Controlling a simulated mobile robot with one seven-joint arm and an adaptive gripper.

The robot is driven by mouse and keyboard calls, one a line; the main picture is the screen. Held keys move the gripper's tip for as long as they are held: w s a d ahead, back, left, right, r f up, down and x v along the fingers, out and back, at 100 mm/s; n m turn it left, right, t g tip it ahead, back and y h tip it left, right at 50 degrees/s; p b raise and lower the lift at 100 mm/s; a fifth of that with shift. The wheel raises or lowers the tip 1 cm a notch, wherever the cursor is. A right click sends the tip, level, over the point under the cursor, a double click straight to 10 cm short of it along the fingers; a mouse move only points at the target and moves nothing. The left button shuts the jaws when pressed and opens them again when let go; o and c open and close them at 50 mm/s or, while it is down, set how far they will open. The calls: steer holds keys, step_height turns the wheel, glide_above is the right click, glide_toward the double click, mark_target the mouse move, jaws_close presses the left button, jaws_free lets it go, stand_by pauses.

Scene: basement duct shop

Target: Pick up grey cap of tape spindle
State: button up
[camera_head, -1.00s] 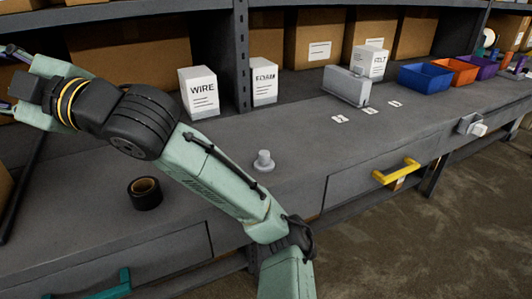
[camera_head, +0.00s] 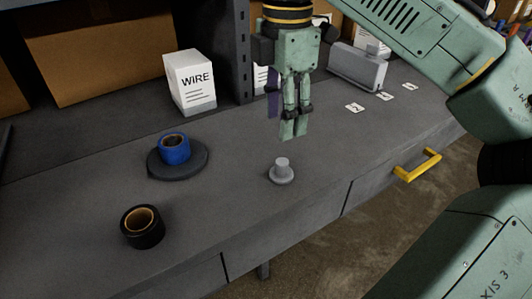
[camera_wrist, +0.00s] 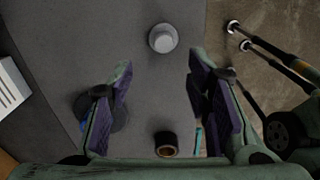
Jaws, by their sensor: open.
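The grey cap (camera_head: 282,171) stands upright on the workbench, a short knob on a wider round flange. In the wrist view the cap (camera_wrist: 163,38) lies ahead of and between the fingertips, apart from both. My gripper (camera_head: 293,136) points down above the bench, just behind and above the cap. In the wrist view my gripper (camera_wrist: 160,72) has its purple-padded fingers spread wide, with nothing between them. A blue tape roll (camera_head: 174,149) sits on a dark round base (camera_head: 190,170), left of the cap. A black tape roll (camera_head: 142,227) lies nearer the front left.
A white WIRE box (camera_head: 191,82) stands at the back, left of a dark shelf post (camera_head: 243,50). A grey block-like holder (camera_head: 357,68) and several numbered cards (camera_head: 383,96) are at the right. A yellow drawer handle (camera_head: 418,166) juts from the front. The bench around the cap is clear.

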glide_above(281, 162)
step_height(281, 162, down, 5)
steer(key=shift+w+d+r, duration=0.1)
steer(key=shift+d, duration=0.05)
steer(key=shift+f, duration=2.9)
steer(key=shift+c, duration=0.5)
steer(key=c, duration=0.8)
